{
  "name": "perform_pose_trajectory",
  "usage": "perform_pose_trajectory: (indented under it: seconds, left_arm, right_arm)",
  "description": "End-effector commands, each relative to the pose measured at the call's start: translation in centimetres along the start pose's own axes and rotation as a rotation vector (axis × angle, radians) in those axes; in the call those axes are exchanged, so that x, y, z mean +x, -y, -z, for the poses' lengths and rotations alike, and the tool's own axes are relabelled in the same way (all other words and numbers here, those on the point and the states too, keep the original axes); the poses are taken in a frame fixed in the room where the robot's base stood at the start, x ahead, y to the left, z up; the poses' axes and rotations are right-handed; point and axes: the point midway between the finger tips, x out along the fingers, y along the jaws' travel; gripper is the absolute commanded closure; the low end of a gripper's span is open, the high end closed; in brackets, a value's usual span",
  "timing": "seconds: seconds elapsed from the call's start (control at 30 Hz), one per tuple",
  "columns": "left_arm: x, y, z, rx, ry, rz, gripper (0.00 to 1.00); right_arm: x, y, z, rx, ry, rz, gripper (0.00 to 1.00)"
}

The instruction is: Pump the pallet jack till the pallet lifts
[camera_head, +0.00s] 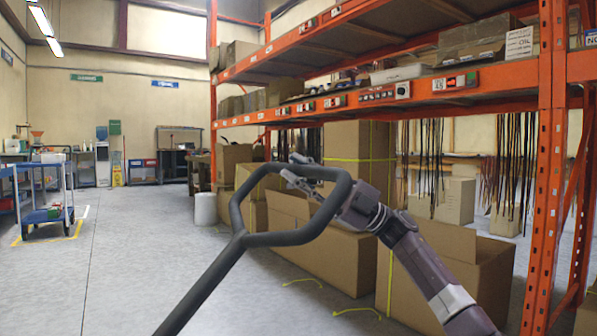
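The pallet jack's dark handle (283,238) rises from the bottom left and ends in a closed, roughly six-sided loop. My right gripper (288,166) is at the loop's upper bar, reached by my arm from the lower right. Its fingers are spread, one tip showing above the bar and one below it. I cannot tell whether they touch the bar. The jack's body, forks and the pallet are out of view. My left gripper is not in view.
An orange rack (546,180) with loaded shelves stands on the right. Large cardboard boxes (318,240) stand beneath it, close behind my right arm. A blue cart (45,215) is at the left. The grey floor (130,250) between is mostly clear.

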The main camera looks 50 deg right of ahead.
Motion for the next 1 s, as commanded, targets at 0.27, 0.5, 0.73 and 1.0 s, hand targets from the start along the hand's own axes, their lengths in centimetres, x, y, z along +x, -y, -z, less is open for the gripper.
perform_pose_trajectory:
  seconds: [0.27,0.5,0.73,1.0]
  left_arm:
    - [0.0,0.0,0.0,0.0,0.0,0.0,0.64]
    - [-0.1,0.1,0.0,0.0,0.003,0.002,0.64]
    - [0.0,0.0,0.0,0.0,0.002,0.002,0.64]
    - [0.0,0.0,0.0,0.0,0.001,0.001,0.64]
  right_arm:
    - [0.0,0.1,0.0,0.0,-0.001,0.001,0.64]
    - [-0.3,0.0,0.0,0.0,0.001,-0.001,0.64]
    - [-2.8,0.1,-0.1,0.003,0.003,-0.002,0.64]
    - [-8.5,0.0,-0.1,0.002,0.003,-0.003,0.64]
